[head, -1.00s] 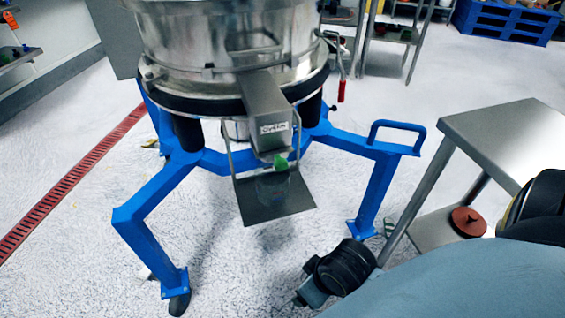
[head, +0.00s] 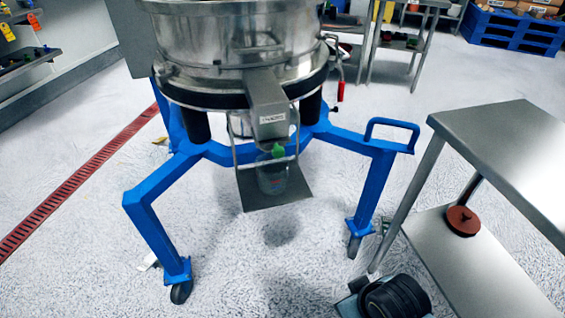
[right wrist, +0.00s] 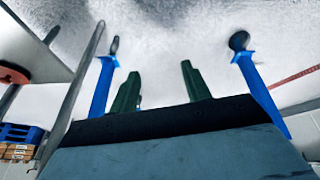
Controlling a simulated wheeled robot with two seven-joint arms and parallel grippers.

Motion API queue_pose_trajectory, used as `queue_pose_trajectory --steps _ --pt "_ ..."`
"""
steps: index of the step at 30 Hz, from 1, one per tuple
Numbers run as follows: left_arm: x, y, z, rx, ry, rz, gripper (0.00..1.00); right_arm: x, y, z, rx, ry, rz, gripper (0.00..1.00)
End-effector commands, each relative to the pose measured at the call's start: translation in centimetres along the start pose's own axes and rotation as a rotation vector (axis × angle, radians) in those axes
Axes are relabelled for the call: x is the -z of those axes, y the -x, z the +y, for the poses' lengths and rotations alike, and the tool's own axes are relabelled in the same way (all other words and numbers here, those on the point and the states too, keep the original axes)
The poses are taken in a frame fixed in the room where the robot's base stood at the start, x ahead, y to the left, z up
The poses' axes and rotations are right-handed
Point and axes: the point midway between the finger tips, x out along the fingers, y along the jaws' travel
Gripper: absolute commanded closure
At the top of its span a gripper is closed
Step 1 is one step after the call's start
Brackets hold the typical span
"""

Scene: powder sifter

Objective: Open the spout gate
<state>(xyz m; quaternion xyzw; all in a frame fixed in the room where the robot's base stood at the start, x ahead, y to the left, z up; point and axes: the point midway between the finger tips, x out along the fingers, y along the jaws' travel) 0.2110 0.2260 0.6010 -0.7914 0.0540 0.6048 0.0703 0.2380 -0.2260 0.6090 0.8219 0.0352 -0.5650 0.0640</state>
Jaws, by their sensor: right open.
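The steel sifter (head: 230,60) stands on a blue wheeled frame. Its square spout (head: 267,108) slopes down toward me and bears a small label. A green part (head: 278,150), probably the gate handle, shows under the spout's mouth; whether the gate is open I cannot tell. My right arm shows at the bottom right of the head view, well below the spout. In the right wrist view my right gripper (right wrist: 160,90) has its green fingers apart and nothing between them. My left gripper is out of view.
A steel table (head: 510,150) with a lower shelf stands at the right, a dark red round object (head: 462,221) on that shelf. The blue frame's legs (head: 158,228) and side handle (head: 392,130) flank the spout. The floor in front is clear.

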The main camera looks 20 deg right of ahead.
Motion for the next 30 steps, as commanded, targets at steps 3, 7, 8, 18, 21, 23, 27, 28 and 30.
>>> queue_pose_trajectory --steps 3,7,8,18,21,23,27,28,30 --pt "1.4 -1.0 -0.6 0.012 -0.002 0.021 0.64 3.7 0.1 0.0 -0.048 -0.075 0.173 0.52" --pt "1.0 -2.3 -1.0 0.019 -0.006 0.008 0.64 9.1 1.5 0.0 -0.112 -0.157 0.447 0.52" --pt "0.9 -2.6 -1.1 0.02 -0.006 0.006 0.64 10.4 2.0 -0.1 -0.124 -0.169 0.513 0.52" --pt "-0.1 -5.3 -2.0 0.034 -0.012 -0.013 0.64 19.6 9.5 -3.2 -0.129 -0.181 1.091 0.52" --pt "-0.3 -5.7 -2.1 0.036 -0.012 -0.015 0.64 20.5 10.7 -4.0 -0.114 -0.169 1.164 0.52" --pt "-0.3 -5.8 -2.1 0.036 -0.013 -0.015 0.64 20.9 11.1 -4.3 -0.11 -0.161 1.189 0.52" --pt "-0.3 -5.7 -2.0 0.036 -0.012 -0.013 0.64 21.9 10.9 -4.4 -0.104 -0.157 1.206 0.52" --pt "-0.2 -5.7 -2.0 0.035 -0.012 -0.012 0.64 22.2 10.8 -4.3 -0.104 -0.156 1.207 0.52" --pt "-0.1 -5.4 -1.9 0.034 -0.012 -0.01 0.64 23.1 10.5 -4.2 -0.105 -0.156 1.207 0.52"
